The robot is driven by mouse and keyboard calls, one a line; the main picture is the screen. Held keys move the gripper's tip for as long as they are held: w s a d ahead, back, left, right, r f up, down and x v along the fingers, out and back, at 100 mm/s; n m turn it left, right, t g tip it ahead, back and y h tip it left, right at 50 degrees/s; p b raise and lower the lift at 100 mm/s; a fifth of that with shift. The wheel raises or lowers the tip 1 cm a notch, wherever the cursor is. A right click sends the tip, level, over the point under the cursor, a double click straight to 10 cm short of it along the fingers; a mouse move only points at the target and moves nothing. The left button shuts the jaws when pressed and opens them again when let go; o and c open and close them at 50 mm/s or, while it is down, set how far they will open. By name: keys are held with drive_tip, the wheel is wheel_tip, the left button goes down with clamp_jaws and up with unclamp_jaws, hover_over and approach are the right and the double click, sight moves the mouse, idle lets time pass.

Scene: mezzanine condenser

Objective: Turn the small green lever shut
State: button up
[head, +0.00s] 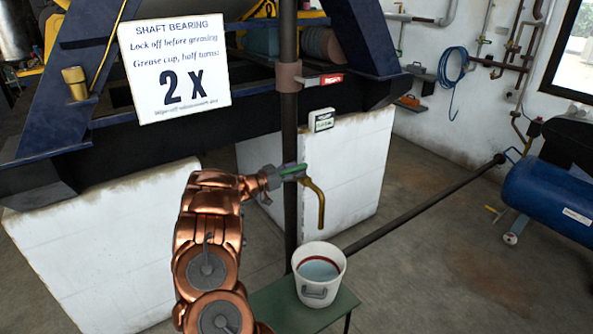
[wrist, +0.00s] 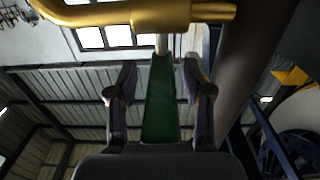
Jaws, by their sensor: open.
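The small green lever (head: 293,170) sits on top of a brass tap with a down-curved spout (head: 320,203), beside a dark vertical pipe. In the head view the lever looks roughly level. My gripper (head: 270,178) reaches it from the left. In the wrist view the green lever (wrist: 159,100) lies lengthwise between the two fingers of my gripper (wrist: 162,80). The fingers are open, with a gap on each side of the lever. The brass tap body (wrist: 140,12) crosses the top of that view.
A white bucket (head: 305,285) holding liquid stands on a green stool (head: 269,305) below the spout. A dark vertical pipe (head: 290,130) rises close to the tap. A "2 X" sign (head: 174,68) hangs at left. A blue tank (head: 548,195) is at right.

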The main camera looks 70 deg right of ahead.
drive_tip(key=shift+w, duration=0.1)
drive_tip(key=shift+w+a, duration=0.2)
drive_tip(key=shift+a, duration=0.05)
drive_tip(key=v, duration=1.1)
drive_tip(key=shift+a, duration=0.1)
